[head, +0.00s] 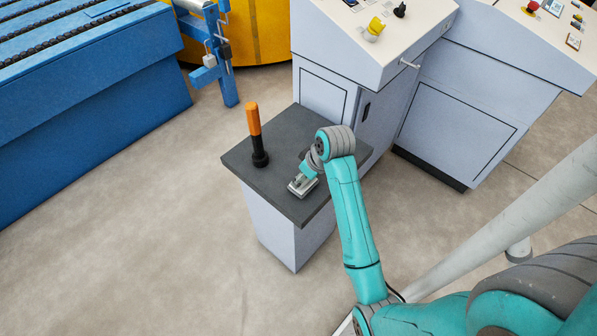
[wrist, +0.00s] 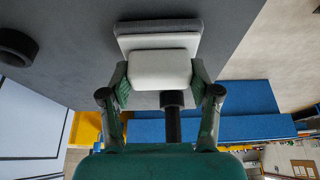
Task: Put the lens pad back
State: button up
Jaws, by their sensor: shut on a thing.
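The lens pad (wrist: 160,68) is a white block on a wider, flat base with a grey underside. My gripper (wrist: 160,92) is shut on the white block, one finger on each side. In the head view the pad (head: 301,187) is at the front part of the dark grey stand top (head: 285,134), with my gripper (head: 308,172) just above it. The pad is low over the top or on it; I cannot tell whether they touch.
A post with an orange upper part (head: 254,122) and black base stands on the stand, left of my gripper. A dark round ring (wrist: 17,47) shows on the grey surface in the wrist view. Control consoles (head: 350,90) stand behind; a blue machine (head: 90,100) is left.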

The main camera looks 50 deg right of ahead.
jog(key=shift+f, duration=0.15)
jog(key=o, duration=1)
